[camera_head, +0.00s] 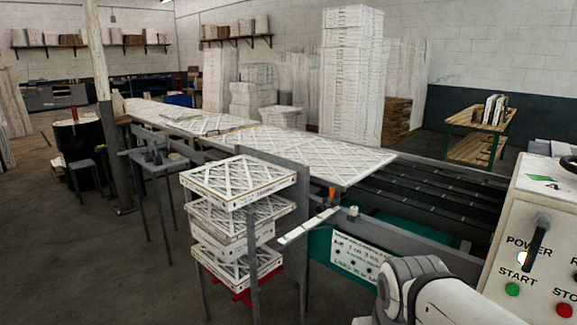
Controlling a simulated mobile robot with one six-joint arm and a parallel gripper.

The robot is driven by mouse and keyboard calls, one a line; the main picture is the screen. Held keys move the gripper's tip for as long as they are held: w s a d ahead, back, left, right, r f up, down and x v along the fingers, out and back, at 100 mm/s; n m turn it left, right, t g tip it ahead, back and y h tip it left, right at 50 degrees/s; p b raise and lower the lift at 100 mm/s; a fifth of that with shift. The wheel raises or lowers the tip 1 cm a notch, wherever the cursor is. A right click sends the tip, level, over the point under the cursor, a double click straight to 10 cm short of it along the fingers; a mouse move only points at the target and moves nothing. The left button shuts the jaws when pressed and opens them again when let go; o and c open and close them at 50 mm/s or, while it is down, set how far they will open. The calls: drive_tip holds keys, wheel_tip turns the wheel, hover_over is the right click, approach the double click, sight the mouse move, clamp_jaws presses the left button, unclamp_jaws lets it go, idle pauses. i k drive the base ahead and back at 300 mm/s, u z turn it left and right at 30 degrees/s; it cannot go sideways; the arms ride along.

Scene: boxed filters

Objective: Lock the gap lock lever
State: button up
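No part is clearly labelled as the gap lock lever. A small orange-red piece (332,193) stands upright at the near end of the machine, beside a grey upright plate. A small pale knob (353,210) sits just right of it, and a slanted white strip (308,227) lies below it. A dark handle (537,243) sticks out from the control box at the right; I cannot tell what it works. A white and grey part of my arm shows at the bottom right, below the machine's front panel. My gripper is not visible.
The control box (530,265) has a green start button, a red stop button and a power label. The conveyor (425,205) carries white lattice filter panels (320,152). Boxed filters (238,182) are stacked in a frame at front centre. Bare floor lies at the lower left.

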sight(542, 221)
drive_tip(key=z, duration=0.95)
drive_tip(key=k, duration=1.05)
drive_tip(key=z, duration=0.5)
drive_tip(key=i, duration=0.95)
drive_tip(key=u, duration=0.05)
